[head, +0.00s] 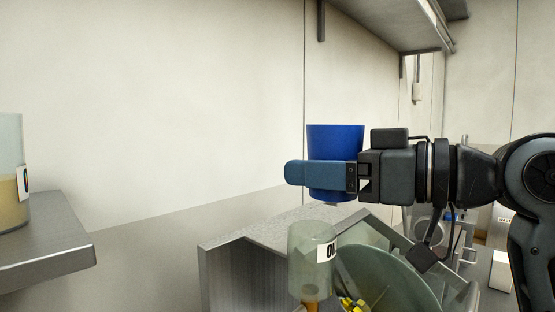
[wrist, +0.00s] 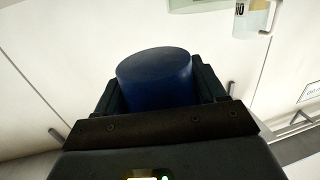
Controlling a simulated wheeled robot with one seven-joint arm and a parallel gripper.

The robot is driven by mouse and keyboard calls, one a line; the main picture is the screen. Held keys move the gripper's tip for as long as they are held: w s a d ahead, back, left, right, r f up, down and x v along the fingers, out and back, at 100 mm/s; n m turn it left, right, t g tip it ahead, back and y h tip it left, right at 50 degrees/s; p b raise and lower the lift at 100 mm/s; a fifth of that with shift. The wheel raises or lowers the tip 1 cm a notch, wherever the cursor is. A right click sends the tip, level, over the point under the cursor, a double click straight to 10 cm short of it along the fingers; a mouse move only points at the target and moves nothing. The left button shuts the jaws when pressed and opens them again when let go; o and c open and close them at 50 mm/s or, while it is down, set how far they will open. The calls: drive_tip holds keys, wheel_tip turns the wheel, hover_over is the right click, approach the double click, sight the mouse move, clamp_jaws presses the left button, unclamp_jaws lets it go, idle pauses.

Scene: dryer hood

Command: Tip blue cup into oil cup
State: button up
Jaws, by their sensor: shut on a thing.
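The blue cup (head: 335,141) is upright in the head view, held in the air by my gripper (head: 322,175), which is shut around its lower half. In the wrist view the blue cup (wrist: 158,80) sits between the two fingers of my gripper (wrist: 160,92). A translucent cup with a partly visible label starting with "O" (head: 308,250) stands below and slightly left of the blue cup. It looks like the oil cup. The two cups are apart. What is inside the blue cup is hidden.
A labelled cup with yellowish contents (head: 10,190) stands on a metal shelf (head: 50,245) at the left. A grey metal housing (head: 228,270) and a round greenish disc (head: 390,280) are below my gripper. A metal shelf (head: 395,22) hangs at the upper right.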

sight(334, 157)
drive_tip(key=shift+a+r, duration=0.1)
drive_tip(key=shift+a, duration=0.1)
drive_tip(key=shift+d, duration=0.15)
idle(0.4)
drive_tip(key=shift+w+d+r+n+h+b, duration=0.1)
drive_tip(key=shift+w+d+n+h+b, duration=0.1)
drive_tip(key=shift+n+b, duration=0.45)
drive_tip(key=shift+w+d+r+n+h+b, duration=0.15)
drive_tip(key=shift+d+n+b, duration=0.1)
drive_tip(key=shift+n+b, duration=0.4)
drive_tip(key=shift+w+d+r+n+h+b, duration=0.15)
drive_tip(key=shift+n+b, duration=0.25)
drive_tip(key=shift+n, duration=0.4)
drive_tip(key=shift+w+d+n+h+b, duration=0.2)
drive_tip(key=shift+n+b, duration=0.5)
drive_tip(key=shift+n, duration=0.15)
drive_tip(key=shift+w+d+n+h+b, duration=0.15)
drive_tip(key=shift+w+n+h+b, duration=0.05)
drive_tip(key=shift+n+b, duration=0.6)
drive_tip(key=shift+w+d+n+b, duration=0.1)
drive_tip(key=shift+n+b, duration=0.45)
drive_tip(key=shift+n, duration=0.2)
drive_tip(key=shift+f+n+t+h+b, duration=0.15)
drive_tip(key=shift+n+t+h+b, duration=0.35)
drive_tip(key=shift+n+b, duration=0.9)
